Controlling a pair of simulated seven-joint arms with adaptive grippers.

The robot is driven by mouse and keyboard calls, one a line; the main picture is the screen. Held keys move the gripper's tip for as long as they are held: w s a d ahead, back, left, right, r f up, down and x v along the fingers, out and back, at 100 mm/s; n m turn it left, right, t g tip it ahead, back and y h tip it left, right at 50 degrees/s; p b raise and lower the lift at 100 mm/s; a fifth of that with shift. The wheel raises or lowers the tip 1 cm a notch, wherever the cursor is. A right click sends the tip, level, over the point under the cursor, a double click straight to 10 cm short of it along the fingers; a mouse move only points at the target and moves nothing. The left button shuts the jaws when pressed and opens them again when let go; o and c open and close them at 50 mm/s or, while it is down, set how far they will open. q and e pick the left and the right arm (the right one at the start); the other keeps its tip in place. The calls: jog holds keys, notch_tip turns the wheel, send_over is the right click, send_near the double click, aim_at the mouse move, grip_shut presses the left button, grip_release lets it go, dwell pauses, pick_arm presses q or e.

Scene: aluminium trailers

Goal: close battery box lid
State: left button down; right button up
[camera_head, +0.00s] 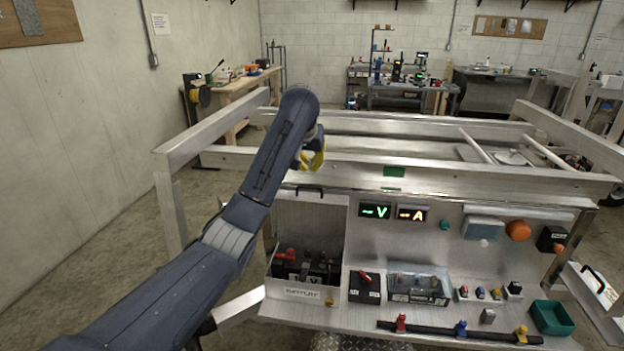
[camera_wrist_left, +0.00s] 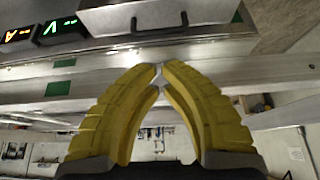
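The battery box (camera_head: 282,291) stands at the left of the metal work panel, with dark batteries and a red part inside. Its grey lid (camera_head: 312,228) stands open and upright behind it, with a black handle (camera_head: 309,190) along its top edge. In the left wrist view, the handle (camera_wrist_left: 159,24) shows beyond the fingertips, near the top. My left gripper (camera_head: 314,158) is above the lid and apart from it. Its yellow fingers (camera_wrist_left: 160,70) come together at the tips with nothing held between them. My right gripper is in neither view.
Aluminium trailer rails (camera_head: 420,176) run behind the panel. Voltage and current displays (camera_head: 393,212) sit right of the lid. A black switch block (camera_head: 364,287), a clear-covered box (camera_head: 418,285) and a green tray (camera_head: 552,317) are on the panel's shelf.

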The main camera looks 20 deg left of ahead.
pick_arm(q)
jog(key=shift+x, duration=4.1)
